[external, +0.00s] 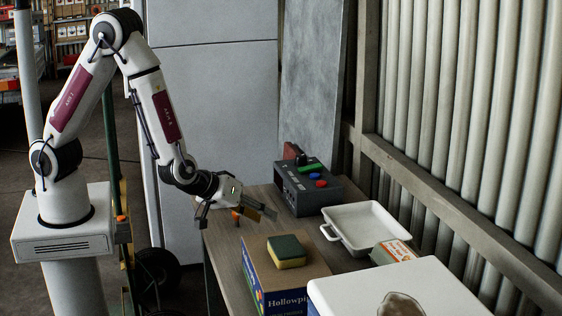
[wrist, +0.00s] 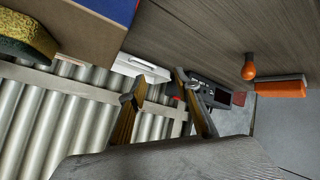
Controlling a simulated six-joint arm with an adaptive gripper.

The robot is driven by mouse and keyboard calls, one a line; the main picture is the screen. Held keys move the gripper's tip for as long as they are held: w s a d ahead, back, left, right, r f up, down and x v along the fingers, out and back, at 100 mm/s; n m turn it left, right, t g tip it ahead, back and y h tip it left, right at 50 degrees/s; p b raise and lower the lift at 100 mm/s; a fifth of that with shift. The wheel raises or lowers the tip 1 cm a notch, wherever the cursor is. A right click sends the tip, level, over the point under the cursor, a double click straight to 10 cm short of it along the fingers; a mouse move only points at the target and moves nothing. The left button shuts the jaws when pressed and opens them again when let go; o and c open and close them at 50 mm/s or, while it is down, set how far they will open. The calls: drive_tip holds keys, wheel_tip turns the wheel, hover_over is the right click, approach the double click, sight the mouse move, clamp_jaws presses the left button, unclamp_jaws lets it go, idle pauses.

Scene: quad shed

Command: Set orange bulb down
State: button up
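The orange bulb (wrist: 249,68) rests on the wooden table (wrist: 215,25) with its dark narrow end towards the tabletop. In the external view the bulb (external: 236,214) shows small, just under my gripper and near the table's back left edge. My gripper (external: 258,212) is tilted low over the table. In the wrist view its two fingers (wrist: 160,79) are apart with nothing between them, and the bulb lies off to their right, clear of them.
A grey control box (external: 307,187) with coloured buttons stands behind my gripper. A white tray (external: 337,237) is to the right. A green-and-yellow sponge (external: 288,252) sits on a blue-sided box (external: 270,281) in front. An orange block (wrist: 282,88) shows near the bulb in the wrist view.

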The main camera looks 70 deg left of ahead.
drive_tip(key=s+r+m+g+h, duration=0.1)
drive_tip(key=s+r+m+h, duration=0.2)
drive_tip(key=r, duration=0.5)
drive_tip(key=s+r+m+h, duration=0.2)
drive_tip(key=s+r+h, duration=0.15)
drive_tip(key=r, duration=0.55)
drive_tip(key=s+a+r+m+g+y, duration=0.1)
drive_tip(key=s+a+r+m+y, duration=0.1)
drive_tip(key=s+a, duration=0.5)
drive_tip(key=s+a+r+m+g+y, duration=0.1)
drive_tip(key=s+a+r+m+g, duration=0.1)
drive_tip(key=s+a, duration=0.6)
drive_tip(key=s, duration=0.7)
drive_tip(key=shift+a+r+y, duration=0.2)
drive_tip(key=shift+a+y, duration=0.05)
drive_tip(key=shift+y, duration=0.1)
